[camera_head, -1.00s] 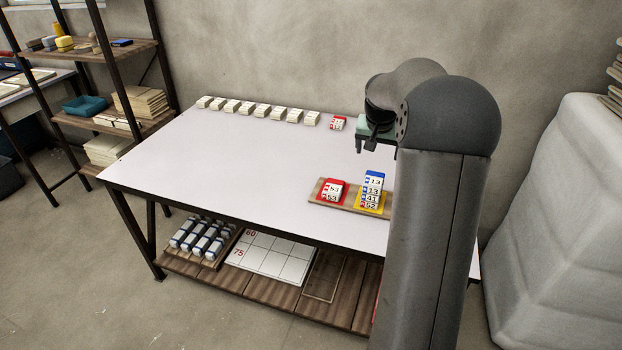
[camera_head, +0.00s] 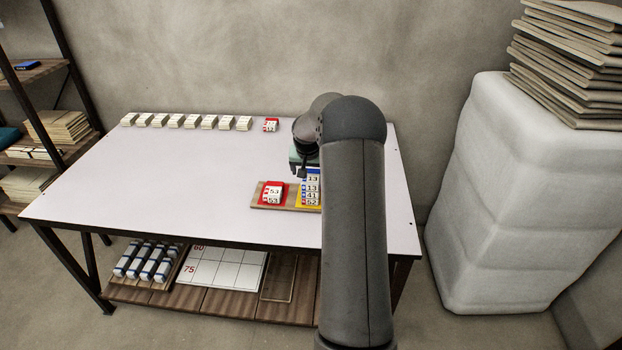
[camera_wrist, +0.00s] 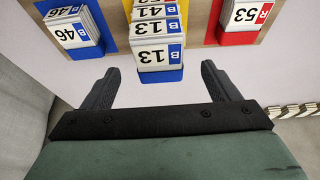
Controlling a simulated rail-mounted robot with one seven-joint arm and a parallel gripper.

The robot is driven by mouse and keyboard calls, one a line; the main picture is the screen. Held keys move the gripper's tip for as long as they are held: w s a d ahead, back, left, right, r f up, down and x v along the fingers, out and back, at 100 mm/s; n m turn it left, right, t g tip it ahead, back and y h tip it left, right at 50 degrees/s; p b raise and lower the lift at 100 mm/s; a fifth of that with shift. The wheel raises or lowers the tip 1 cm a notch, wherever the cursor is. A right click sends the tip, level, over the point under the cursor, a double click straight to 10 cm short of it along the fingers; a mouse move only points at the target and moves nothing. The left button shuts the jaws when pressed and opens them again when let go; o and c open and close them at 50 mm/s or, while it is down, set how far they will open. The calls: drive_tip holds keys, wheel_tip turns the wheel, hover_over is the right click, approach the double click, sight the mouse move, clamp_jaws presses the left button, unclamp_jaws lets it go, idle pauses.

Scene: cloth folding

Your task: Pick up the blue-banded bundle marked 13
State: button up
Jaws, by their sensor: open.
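The blue-banded bundle marked 13 (camera_wrist: 155,55) is at the near end of a column of bundles in the wrist view. A second 13 bundle (camera_wrist: 157,28) and one marked 41 lie behind it. In the head view the top 13 (camera_head: 312,179) stands above another 13, a 41 and a 52 on a yellow mat (camera_head: 300,207). My gripper (camera_wrist: 158,74) is open and empty, with its fingers apart on either side of the near 13 bundle's line. It also shows in the head view (camera_head: 303,172), partly hidden by my arm, close above the column.
A red mat (camera_wrist: 218,35) with 53 bundles and a blue mat (camera_wrist: 103,45) with 46 bundles flank the column on a wooden board (camera_head: 262,206). A row of pale bundles (camera_head: 186,121) and a red-banded one (camera_head: 270,125) lie along the back. The left tabletop is clear.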

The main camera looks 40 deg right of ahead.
sight(311, 176)
drive_tip(key=shift+x, duration=1.9)
drive_tip(key=shift+d, duration=0.1)
drive_tip(key=c, duration=1.1)
drive_tip(key=shift+r, duration=0.1)
